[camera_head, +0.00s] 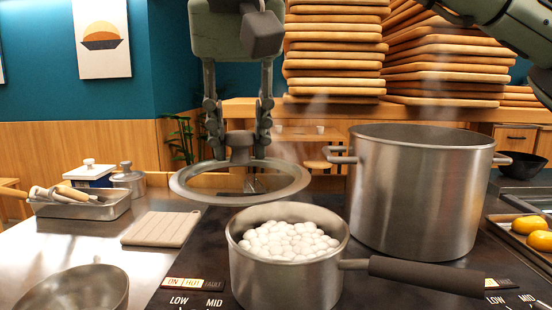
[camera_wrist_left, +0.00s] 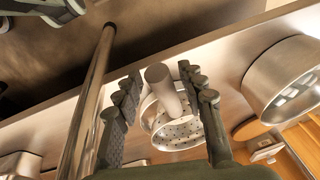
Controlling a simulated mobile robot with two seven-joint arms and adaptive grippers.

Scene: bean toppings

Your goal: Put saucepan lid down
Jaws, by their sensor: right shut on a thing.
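The saucepan lid (camera_head: 183,184), a round disc with a metal rim and a see-through middle, hangs level in the head view. My right gripper (camera_head: 239,136) is shut on its grey knob from above. The lid is above and behind the saucepan (camera_head: 283,286), apart from it. The saucepan is uncovered, full of white beans (camera_head: 287,241), with its dark handle (camera_head: 427,274) pointing right. In the left wrist view my left gripper (camera_wrist_left: 160,92) has its fingers apart. A grey cylinder (camera_wrist_left: 165,85) and a perforated metal piece (camera_wrist_left: 180,130) show between or beyond them, without clear contact.
A tall steaming pot (camera_head: 415,195) stands right of the saucepan. Left are a ribbed beige board (camera_head: 161,229), a utensil tray (camera_head: 85,207), a lidded canister (camera_head: 129,181) and a metal bowl (camera_head: 75,289). Bare counter (camera_head: 150,265) surrounds the board. Stacked wooden boards (camera_head: 333,55) rise behind.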

